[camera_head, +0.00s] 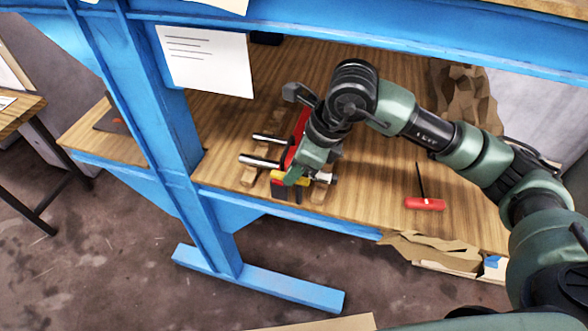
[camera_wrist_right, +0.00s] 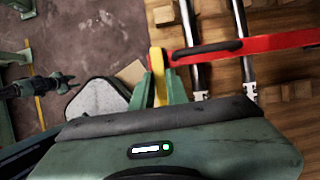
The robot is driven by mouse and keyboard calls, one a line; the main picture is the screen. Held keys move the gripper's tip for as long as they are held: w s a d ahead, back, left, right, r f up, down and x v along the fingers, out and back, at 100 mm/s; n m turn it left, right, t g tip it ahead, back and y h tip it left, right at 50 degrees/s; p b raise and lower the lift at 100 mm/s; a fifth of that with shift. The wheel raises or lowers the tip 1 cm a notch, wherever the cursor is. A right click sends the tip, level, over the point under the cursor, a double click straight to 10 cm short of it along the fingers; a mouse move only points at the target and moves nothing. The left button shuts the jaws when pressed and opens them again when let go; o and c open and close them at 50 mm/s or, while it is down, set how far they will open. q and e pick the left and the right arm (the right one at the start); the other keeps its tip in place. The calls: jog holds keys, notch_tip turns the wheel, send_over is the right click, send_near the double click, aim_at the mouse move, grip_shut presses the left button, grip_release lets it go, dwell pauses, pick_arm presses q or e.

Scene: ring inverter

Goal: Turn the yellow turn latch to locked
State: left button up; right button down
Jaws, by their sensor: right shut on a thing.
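The yellow turn latch (camera_wrist_right: 157,74) shows between the two green fingers of my right gripper (camera_wrist_right: 160,88) in the right wrist view. The fingers are shut on it. In the head view the latch (camera_head: 278,179) is a small yellow piece at the front end of a red part (camera_head: 298,140), beside my right gripper (camera_head: 292,178). The red part also shows in the right wrist view (camera_wrist_right: 275,43), with a black strip on it, crossing two metal rods. The gripper hides some of the latch.
Two metal rods (camera_head: 260,161) stick out to the left over wooden blocks (camera_head: 250,177) on the wooden bench (camera_head: 370,215). A red-handled tool (camera_head: 425,203) lies to the right. Blue frame posts (camera_head: 150,100) and a blue upper beam (camera_head: 400,45) bound the space.

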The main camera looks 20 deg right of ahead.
jog(key=shift+r, duration=0.1)
jog(key=c, duration=1.4)
grip_release()
jog(key=shift+d, duration=0.1)
jog(key=shift+d+r+b, duration=0.1)
jog(key=shift+r+b, duration=0.2)
jog(key=shift+r, duration=0.05)
jog(key=shift+s+d+r+b, duration=0.3)
jog(key=shift+d+r+b, duration=0.1)
jog(key=shift+d, duration=0.1)
jog(key=shift+s+d+r+b, duration=0.25)
jog(key=shift+s+d+r, duration=0.05)
jog(key=shift+d+r, duration=0.15)
jog(key=s+d+b, duration=0.3)
jog(key=s+d, duration=0.3)
jog(key=d, duration=0.2)
jog(key=shift+s+d+r, duration=0.15)
jog(key=shift+s+d, duration=0.05)
jog(key=shift+d, duration=0.1)
